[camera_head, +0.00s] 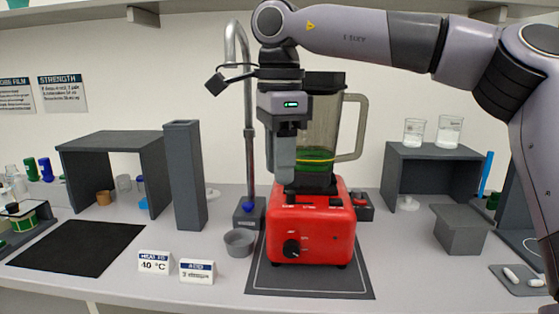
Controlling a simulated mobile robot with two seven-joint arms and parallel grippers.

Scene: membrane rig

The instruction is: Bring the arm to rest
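My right arm reaches in from the right, high across the view. Its gripper (282,172) points down in front of the left side of the blender jug (318,125), above the red blender base (312,228). The fingers overlap in this view, so I cannot tell whether they are open or shut. Nothing shows hanging below them. The jug is dark and see-through, with green contents and a yellow band, and stands upright on the base. The gripper hides part of its left side. My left gripper is not in view.
A tall grey box (185,178) and a curved metal tap (247,110) stand left of the blender. A small grey bowl (240,242) and two label cards (155,262) are near the front. Grey shelf (432,153) holds two beakers. A black mat (80,247) lies bare at left.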

